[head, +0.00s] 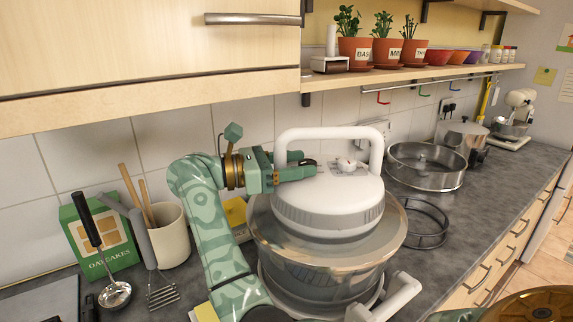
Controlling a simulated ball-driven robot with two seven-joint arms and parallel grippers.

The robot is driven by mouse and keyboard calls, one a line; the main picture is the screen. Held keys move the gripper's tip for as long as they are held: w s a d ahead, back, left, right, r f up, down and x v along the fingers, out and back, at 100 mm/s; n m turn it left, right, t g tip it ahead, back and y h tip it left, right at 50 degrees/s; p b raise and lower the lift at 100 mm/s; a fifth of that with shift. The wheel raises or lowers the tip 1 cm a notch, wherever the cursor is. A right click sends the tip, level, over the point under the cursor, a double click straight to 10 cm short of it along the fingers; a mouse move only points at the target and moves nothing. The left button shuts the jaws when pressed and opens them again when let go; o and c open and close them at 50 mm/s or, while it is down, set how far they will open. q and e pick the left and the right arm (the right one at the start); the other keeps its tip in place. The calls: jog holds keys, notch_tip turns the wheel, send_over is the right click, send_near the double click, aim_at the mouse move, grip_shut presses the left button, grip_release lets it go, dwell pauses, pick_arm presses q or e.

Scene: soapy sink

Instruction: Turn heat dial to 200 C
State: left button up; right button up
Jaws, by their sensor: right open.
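The heat appliance is a white domed lid (330,215) with a tall white loop handle (330,132), seated on a large clear bowl (325,270). Small pale control knobs (346,164) sit on top of the lid, below the handle's arch. I cannot tell which one is the heat dial, and its markings and setting are too small to read. My right gripper (308,171) is open at the left part of the lid top, near the handle's left leg. My left gripper is not in view.
A utensil crock (170,238), a green oatcakes box (100,236), a ladle and a masher are at the left. A steel pan (425,165) and a black wire ring (428,225) are at the right. A shelf with potted herbs (355,50) hangs above.

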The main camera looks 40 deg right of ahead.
pick_arm(q)
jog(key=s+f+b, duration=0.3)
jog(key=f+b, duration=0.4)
jog(key=b, duration=0.1)
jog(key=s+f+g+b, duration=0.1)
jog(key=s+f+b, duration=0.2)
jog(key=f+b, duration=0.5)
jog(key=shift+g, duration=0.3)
pick_arm(e)
jog(key=v, duration=1.6)
jog(key=shift+a, duration=0.2)
jog(key=shift+w, duration=0.15)
jog(key=c, duration=0.3)
